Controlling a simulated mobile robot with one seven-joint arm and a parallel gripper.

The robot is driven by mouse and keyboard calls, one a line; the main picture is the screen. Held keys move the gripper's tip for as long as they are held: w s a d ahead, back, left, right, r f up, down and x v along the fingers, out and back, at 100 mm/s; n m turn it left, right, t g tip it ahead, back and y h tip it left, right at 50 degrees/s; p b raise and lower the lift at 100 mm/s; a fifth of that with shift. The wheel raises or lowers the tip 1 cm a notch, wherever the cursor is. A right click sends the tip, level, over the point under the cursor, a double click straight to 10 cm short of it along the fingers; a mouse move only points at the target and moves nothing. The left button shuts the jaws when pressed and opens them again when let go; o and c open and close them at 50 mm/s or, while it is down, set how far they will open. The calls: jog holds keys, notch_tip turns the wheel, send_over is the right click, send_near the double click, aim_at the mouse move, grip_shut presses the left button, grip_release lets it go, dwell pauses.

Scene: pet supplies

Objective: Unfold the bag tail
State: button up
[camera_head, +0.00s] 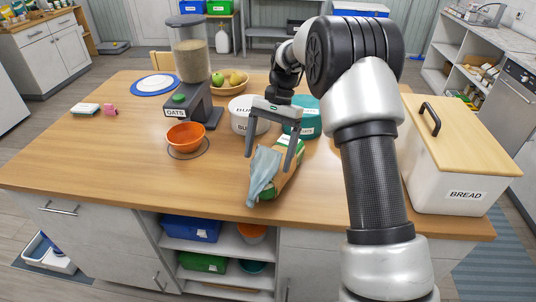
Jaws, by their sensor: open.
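The bag (287,178) is a tan and green packet on the wooden counter, near its front edge in the head view. A light blue, cloth-like piece (264,171) lies against its left side; I cannot tell whether it is the bag's tail or a separate cloth. My gripper (268,164) points down over the bag with its two fingers spread wide, one on the left and one in front of the upper right part. The fingers hide some of the bag. I cannot tell whether a fingertip touches it.
An orange bowl (186,136) and an oats dispenser (191,70) stand left of the bag. A white canister (241,115) and a teal canister (310,118) are close behind it. A bread box (455,165) stands at the right. The counter's front left (110,165) is clear.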

jog(key=c, duration=1.5)
jog(key=shift+a, duration=0.1)
jog(key=shift+s, duration=0.1)
